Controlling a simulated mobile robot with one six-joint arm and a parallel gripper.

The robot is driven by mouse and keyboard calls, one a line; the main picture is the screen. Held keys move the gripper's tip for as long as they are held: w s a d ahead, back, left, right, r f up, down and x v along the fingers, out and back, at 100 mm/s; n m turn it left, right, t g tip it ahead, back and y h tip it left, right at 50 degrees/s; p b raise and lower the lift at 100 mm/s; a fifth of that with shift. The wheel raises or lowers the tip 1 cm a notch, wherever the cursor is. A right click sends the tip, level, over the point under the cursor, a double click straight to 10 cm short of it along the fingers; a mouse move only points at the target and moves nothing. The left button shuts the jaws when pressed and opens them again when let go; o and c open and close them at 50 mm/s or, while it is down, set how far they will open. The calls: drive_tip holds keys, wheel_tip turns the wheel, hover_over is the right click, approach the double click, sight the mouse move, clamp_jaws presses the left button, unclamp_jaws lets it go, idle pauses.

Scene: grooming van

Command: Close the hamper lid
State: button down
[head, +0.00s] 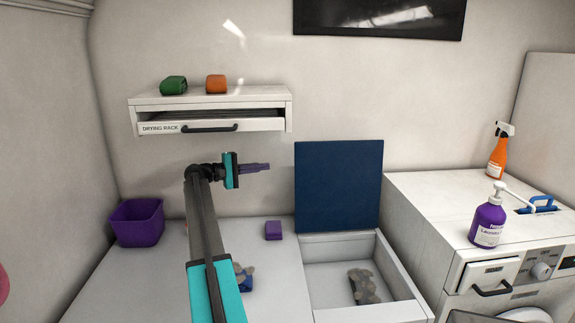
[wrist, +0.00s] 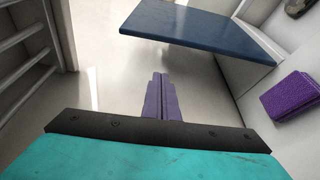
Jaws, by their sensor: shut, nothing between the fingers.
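The hamper is an open white box (head: 397,267) on the right part of the counter, with a mottled grey cloth-like item (head: 364,286) inside. Its dark blue lid (head: 339,187) stands raised, roughly upright, at the back of the box. The lid also shows as a blue panel in the wrist view (wrist: 200,28), ahead of the fingers. My gripper (head: 268,167), with purple fingers, is shut and empty. It is to the left of the lid near its upper half, pointing right, apparently apart from it. The shut fingers show in the wrist view (wrist: 160,80).
A purple block (head: 273,230) lies on the counter left of the hamper. A purple bin (head: 137,222) stands at the far left. A drying rack (head: 160,117) is on the wall above my arm. A purple pump bottle (head: 488,221) and orange spray bottle (head: 498,155) stand on the right unit.

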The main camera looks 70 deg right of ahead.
drive_tip(key=shift+s+d+r, duration=0.2)
drive_tip(key=shift+d+r, duration=0.05)
drive_tip(key=shift+d, duration=0.4)
drive_tip(key=s+d+p, duration=0.3)
drive_tip(key=s+p, duration=0.3)
drive_tip(key=s, duration=0.3)
drive_tip(key=shift+d, duration=0.15)
idle(0.5)
drive_tip(key=shift+m, duration=0.3)
